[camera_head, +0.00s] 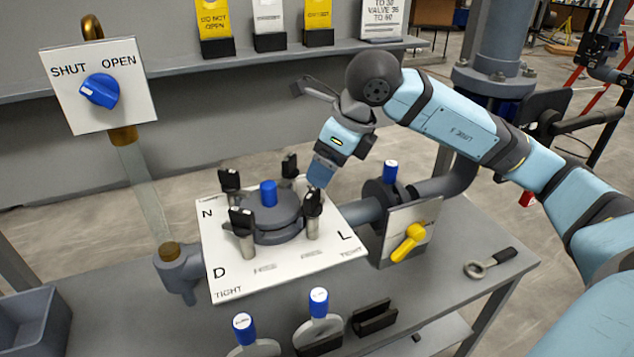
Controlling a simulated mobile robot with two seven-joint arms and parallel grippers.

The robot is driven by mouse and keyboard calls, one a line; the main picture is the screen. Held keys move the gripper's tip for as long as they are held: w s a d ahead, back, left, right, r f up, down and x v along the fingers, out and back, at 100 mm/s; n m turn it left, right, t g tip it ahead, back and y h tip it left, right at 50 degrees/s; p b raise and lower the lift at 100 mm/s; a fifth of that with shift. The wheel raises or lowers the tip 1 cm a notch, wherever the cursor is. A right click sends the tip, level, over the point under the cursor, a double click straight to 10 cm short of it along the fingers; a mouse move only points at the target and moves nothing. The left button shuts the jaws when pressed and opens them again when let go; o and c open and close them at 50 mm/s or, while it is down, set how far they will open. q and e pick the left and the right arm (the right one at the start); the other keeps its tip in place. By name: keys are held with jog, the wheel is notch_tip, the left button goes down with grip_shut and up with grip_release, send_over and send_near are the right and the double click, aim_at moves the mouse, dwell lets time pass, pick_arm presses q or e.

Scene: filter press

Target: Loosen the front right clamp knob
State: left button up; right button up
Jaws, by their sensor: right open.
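The filter press (278,222) is a round grey lid with a blue cap, on a white plate lettered N, D, L and TIGHT. Several black clamp knobs on metal posts stand around it. The front right clamp knob (313,203) is upright, at the lid's right front. The front left knob (240,220) stands across from it. My right gripper (317,184) points down, open, its tips just above and behind the front right knob. Its fingers are small here, and I cannot tell whether they touch the knob. My left gripper is out of view.
A yellow-handled valve (408,242) stands right of the plate, joined by a pipe. A ring wrench (490,263) lies at the table's right. Blue-capped items (318,302) stand at the front. A SHUT/OPEN dial panel (98,86) rises at the left. A grey bin (35,318) is lower left.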

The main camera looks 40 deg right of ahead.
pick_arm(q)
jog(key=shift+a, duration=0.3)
pick_arm(e)
jog(key=v, duration=0.5)
jog(key=shift+s+d+r, duration=0.1)
jog(key=shift+r, duration=0.25)
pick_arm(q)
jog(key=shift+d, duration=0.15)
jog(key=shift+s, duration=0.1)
pick_arm(e)
jog(key=shift+f, duration=0.1)
